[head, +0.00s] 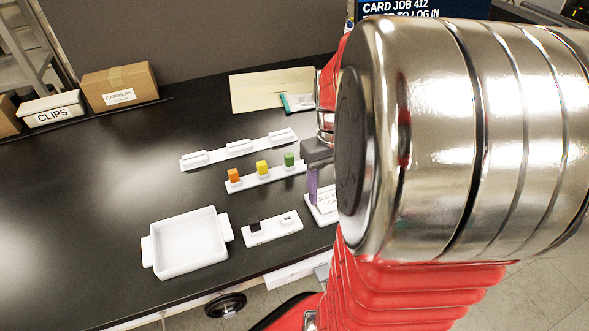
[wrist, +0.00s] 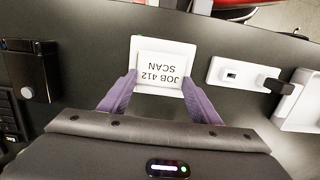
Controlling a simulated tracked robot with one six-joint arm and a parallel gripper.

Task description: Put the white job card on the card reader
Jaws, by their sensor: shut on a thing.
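The white job card (wrist: 161,66), printed "JOB 412 SCAN", is between the purple fingers of my gripper (wrist: 160,88) in the wrist view. My gripper is shut on it. A white plate that looks like the card reader (wrist: 163,41) shows behind and around the card. I cannot tell whether the card touches it or is held just above. In the head view my gripper (head: 313,185) points down at the white plate and card (head: 326,199), and my arm hides their right side.
A white holder with a black plug (head: 272,229) and a white tray (head: 187,243) stand left of the card. In the wrist view a dark device (wrist: 32,70) is at left.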

